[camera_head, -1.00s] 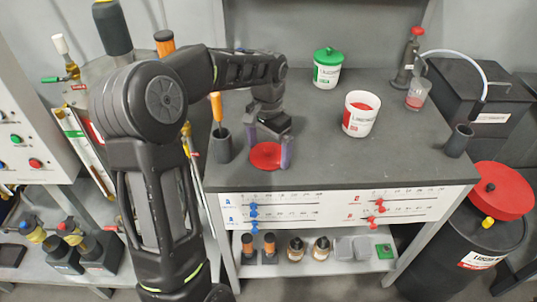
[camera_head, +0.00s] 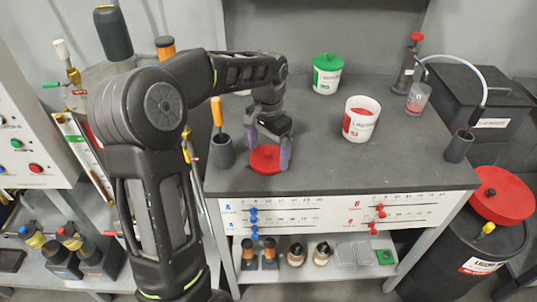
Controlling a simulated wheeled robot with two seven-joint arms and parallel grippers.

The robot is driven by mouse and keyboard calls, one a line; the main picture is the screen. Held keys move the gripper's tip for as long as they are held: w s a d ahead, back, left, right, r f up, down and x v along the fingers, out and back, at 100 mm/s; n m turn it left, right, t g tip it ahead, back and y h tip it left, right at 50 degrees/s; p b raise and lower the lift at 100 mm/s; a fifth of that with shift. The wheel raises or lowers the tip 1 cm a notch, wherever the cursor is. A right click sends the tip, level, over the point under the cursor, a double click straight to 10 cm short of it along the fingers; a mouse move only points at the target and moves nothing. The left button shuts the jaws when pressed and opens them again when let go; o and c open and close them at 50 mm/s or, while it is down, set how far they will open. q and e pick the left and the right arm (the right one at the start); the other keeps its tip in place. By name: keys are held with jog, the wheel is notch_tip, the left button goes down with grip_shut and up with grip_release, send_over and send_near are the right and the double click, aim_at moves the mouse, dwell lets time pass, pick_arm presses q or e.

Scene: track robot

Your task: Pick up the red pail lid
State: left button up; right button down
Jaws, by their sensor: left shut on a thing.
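The red pail lid (camera_head: 265,161) is a round red disc with a raised knob, near the front left of the dark tabletop. My left gripper (camera_head: 269,157) reaches down over it from behind, with its purple-grey fingers shut on the lid from both sides. I cannot tell whether the lid is touching the tabletop or just above it. The open white pail (camera_head: 357,133) with red contents stands to the right. My right gripper is not in view.
A dark cup with an orange-handled tool (camera_head: 223,153) stands close left of the lid. A white pail with a green lid (camera_head: 326,84) stands at the back. A small dark cup (camera_head: 458,148) is at the right edge. The tabletop (camera_head: 400,165) right of the gripper is clear.

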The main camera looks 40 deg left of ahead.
aim_at(268, 151)
pick_arm(q)
notch_tip(268, 151, up, 9)
dwell(0.3)
dwell(0.5)
